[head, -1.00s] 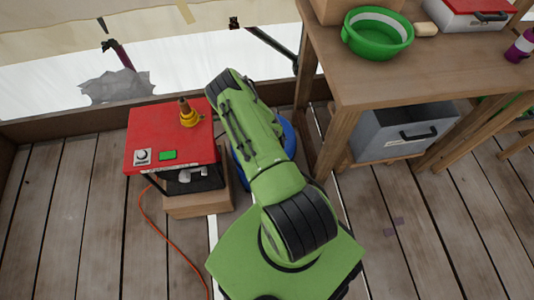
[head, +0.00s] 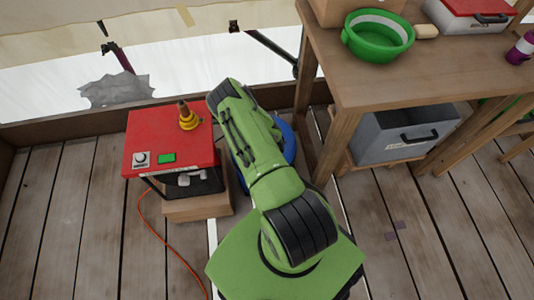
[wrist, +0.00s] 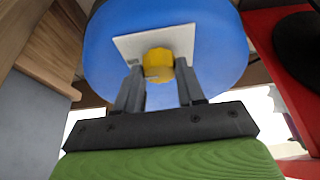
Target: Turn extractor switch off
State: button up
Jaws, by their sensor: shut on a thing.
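In the wrist view a blue round body (wrist: 215,45) carries a pale square plate (wrist: 125,45) with a short yellow knob (wrist: 158,62), likely the extractor switch. My gripper (wrist: 159,72) is shut on the yellow knob, one dark finger on each side. The knob's setting cannot be read. In the head view the blue body (head: 289,140) shows only in part behind my green arm, and my gripper and the knob are hidden there.
A red-topped box (head: 160,130) with a dial, a green button and a yellow-brown fitting stands left of my arm. An orange cable (head: 165,245) runs along the floor. A wooden table (head: 400,85) with a green bowl (head: 378,35) stands right, above a grey case (head: 405,135).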

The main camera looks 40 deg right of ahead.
jog(key=shift+r+n+p, duration=0.1)
jog(key=shift+n+p, duration=0.2)
jog(key=shift+p, duration=0.05)
jog(key=n+p, duration=0.1)
jog(key=n+y+p, duration=0.1)
jog(key=shift+s+d+r+n+t+p, duration=0.1)
jog(key=shift+d+n+t+p, duration=0.05)
jog(key=shift+n+t+p, duration=0.2)
jog(key=n+y+p, duration=0.1)
jog(key=n+y, duration=0.1)
jog(key=n, duration=0.2)
jog(key=shift+d+n, duration=0.1)
jog(key=shift+n, duration=0.25)
jog(key=n, duration=0.1)
jog(key=n+y, duration=0.1)
jog(key=n, duration=0.2)
jog(key=shift+d+f+n+y, duration=0.15)
jog(key=shift+f+n+y, duration=0.15)
jog(key=shift+y, duration=0.1)
jog(key=n+g+b, duration=0.1)
jog(key=n, duration=0.1)
jog(key=n+g+y+b, duration=0.1)
jog(key=n, duration=0.2)
jog(key=shift+b, duration=0.4)
jog(key=shift+r+n, duration=0.1)
jog(key=shift+n, duration=0.2)
jog(key=o, duration=1)
jog(key=shift+o, duration=0.2)
